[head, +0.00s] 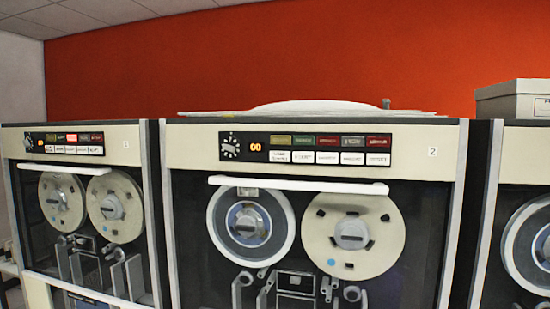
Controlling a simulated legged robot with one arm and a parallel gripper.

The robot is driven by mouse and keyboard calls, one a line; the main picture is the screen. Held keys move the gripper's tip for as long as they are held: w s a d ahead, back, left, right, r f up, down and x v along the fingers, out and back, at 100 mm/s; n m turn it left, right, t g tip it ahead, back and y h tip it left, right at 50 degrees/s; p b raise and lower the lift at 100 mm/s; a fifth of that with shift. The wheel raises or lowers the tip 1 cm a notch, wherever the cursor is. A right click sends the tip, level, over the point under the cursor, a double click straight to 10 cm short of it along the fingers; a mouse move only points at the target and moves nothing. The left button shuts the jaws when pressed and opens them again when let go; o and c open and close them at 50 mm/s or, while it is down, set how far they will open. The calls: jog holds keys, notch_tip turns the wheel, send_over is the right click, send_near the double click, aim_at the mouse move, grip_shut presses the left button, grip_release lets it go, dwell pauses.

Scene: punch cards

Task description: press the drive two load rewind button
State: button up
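Tape drive two (443,195) stands in the middle of the head view, with a "2" label (432,152) at the upper right of its panel. Its control strip (239,146) has a dial, an orange "00" display (255,146), a row of coloured indicators and a row of white buttons below. The leftmost white button (279,156) carries two lines of small print that look like "load rewind", though they are too small to read surely. Nothing touches the buttons. My gripper is not in view.
A white handle bar (298,185) runs below the panel, above two tape reels. Drive one (128,138) stands to the left and another drive (522,156) to the right. Flat white items (310,107) lie on drive two, and a box (512,99) sits at upper right.

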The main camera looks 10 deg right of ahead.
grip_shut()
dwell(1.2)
